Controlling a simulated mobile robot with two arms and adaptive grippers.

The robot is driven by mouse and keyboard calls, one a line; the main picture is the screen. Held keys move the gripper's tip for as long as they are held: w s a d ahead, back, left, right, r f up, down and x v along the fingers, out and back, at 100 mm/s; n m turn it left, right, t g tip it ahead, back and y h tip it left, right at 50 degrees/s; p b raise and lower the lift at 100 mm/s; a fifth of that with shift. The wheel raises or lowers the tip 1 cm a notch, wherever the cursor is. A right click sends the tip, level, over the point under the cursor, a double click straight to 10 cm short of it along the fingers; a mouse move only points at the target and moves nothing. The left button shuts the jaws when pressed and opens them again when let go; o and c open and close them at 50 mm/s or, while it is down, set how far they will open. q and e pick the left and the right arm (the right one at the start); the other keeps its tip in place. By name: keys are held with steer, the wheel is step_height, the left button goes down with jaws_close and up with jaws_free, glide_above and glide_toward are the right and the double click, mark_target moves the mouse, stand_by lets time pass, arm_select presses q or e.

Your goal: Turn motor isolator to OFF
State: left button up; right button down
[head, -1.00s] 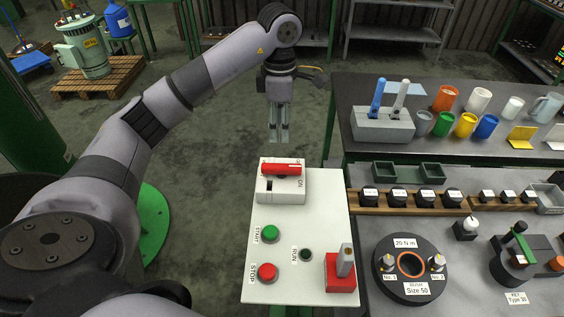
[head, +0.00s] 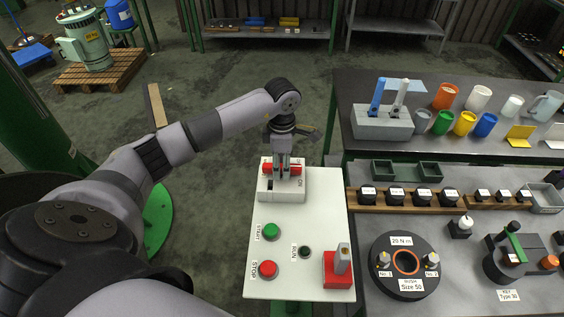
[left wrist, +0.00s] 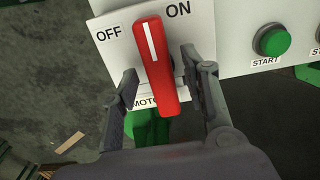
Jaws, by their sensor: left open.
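The motor isolator is a light box with a red rotary handle (left wrist: 157,65), at the far end of the white panel in the head view. In the left wrist view, the handle's white line lies at its top end, between the OFF label (left wrist: 108,33) and the ON label (left wrist: 178,9). My left gripper (head: 282,178) is open at the handle. In the left wrist view its fingers stand on either side of the red handle, with visible gaps. In the head view the fingers hide the middle of the handle (head: 268,168). My right gripper is not in view.
The white panel (head: 327,215) also bears a green START button (head: 270,231), a red STOP button (head: 268,269), a small RUN lamp (head: 305,252) and a red block with a grey lever (head: 338,270). A crowded workbench stands to the right.

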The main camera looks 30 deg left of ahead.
arm_select(q)
jaws_close()
stand_by(0.4)
steer(key=n+b, duration=0.2)
steer(key=shift+n, duration=0.4)
steer(key=n+b, duration=0.2)
steer(key=n, duration=0.3)
steer(key=shift+b, duration=0.3)
steer(key=n+b, duration=0.1)
steer(key=n, duration=0.4)
steer(key=shift+n+b, duration=0.35)
steer(key=shift+n, duration=0.05)
steer(key=n, duration=0.4)
steer(key=shift+r+b, duration=0.1)
steer(key=shift+b, duration=0.3)
steer(key=shift+n, duration=0.3)
